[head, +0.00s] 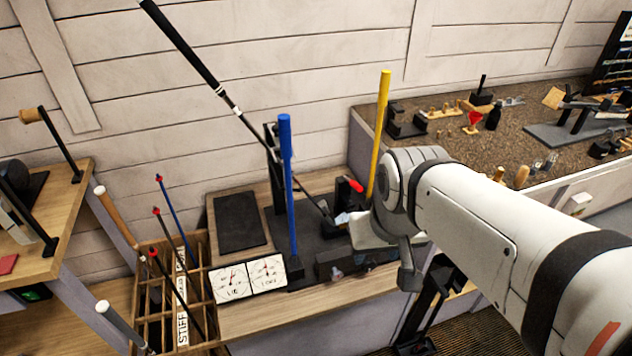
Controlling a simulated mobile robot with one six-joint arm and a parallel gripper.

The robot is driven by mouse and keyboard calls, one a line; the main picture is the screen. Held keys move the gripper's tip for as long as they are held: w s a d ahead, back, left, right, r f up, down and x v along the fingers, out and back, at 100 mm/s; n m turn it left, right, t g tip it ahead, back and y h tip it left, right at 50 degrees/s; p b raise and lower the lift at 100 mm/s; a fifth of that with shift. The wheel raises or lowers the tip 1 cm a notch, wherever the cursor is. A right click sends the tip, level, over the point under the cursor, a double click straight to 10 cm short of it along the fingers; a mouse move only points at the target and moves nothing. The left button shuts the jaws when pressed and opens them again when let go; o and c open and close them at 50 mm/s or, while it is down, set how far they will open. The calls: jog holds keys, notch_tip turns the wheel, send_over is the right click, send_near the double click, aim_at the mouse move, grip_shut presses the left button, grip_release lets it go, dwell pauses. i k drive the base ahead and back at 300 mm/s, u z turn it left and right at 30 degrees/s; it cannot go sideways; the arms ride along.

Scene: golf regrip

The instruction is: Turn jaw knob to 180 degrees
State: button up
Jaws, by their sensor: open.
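A dark bench machine (325,240) holds a golf club (205,75) slanting up to the upper left, with its head low by the machine. A red handle (354,186) shows on top of the machine. A small light knob (336,273) seems to sit on the front of the black block (322,265); I cannot tell for sure which part is the jaw knob or read its angle. My gripper (390,255) is open, just right of the machine and partly hidden by my wrist. I cannot tell whether it touches anything.
A blue post (289,190) and a yellow post (379,135) stand upright by the machine. Two dial cards (249,279) lie at the bench's front left. A wooden rack (150,315) of shafts stands left. A cluttered speckled counter (480,140) is at right.

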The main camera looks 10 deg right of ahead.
aim_at(337, 274)
jog(key=z, duration=2.15)
jog(key=k, duration=1.2)
jog(key=u, duration=1.3)
jog(key=i, duration=0.5)
